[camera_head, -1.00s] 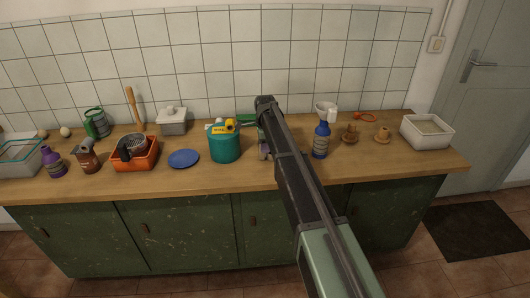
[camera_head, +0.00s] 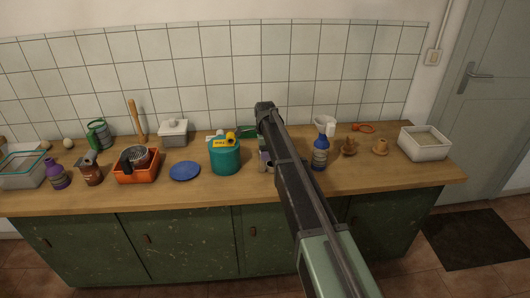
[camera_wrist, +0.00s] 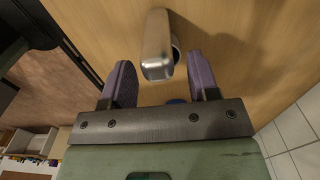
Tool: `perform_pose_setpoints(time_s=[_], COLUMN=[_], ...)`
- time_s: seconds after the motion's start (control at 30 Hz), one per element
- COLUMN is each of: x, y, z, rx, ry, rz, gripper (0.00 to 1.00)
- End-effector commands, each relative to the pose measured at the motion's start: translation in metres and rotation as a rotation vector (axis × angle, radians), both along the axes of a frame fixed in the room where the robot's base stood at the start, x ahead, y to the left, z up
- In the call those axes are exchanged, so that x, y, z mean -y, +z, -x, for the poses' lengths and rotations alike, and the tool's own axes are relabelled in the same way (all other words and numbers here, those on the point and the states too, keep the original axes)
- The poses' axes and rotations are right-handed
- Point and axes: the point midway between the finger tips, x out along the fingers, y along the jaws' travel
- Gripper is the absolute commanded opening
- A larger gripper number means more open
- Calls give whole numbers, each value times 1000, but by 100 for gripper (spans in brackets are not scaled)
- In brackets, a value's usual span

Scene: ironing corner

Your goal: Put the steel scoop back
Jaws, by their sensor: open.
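In the wrist view a steel piece (camera_wrist: 157,48), which I take to be the steel scoop, lies between and ahead of my fingers. Its rounded end points toward the camera, over the wooden counter. A dark round part shows just behind it; I cannot tell whether it belongs to the scoop. My gripper (camera_wrist: 160,78) has two purple fingers, spread apart, with a gap on each side of the steel piece. In the head view my arm hides the scoop and most of the gripper.
A teal canister (camera_head: 225,158) with a yellow item stands left of my arm. A blue spray bottle (camera_head: 320,154) stands close on the right. The tiled wall (camera_head: 215,70) bounds the back.

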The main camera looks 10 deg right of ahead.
Motion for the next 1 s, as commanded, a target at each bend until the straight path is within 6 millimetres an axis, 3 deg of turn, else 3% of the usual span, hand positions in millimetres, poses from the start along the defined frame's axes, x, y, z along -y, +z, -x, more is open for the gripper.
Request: perform_pose_setpoints(time_s=[0.03,0.23,0.37,0.5,0.57,0.67,0.77,0.8,0.9,1.0], x=[0,0,0,0,1,4,8,10,13,14], y=[27,79,93,92,91,91,91,91,91,91], z=[0,0,0,1,14,79,185,229,322,377], rx=[0,0,0,0,0,-1,0,1,0,0], ry=[0,0,0,3,39,255,652,829,1233,1508], rz=[0,0,0,0,0,1,1,2,2,2], gripper=[55,55,55,55,55,55,55,55,55,55])
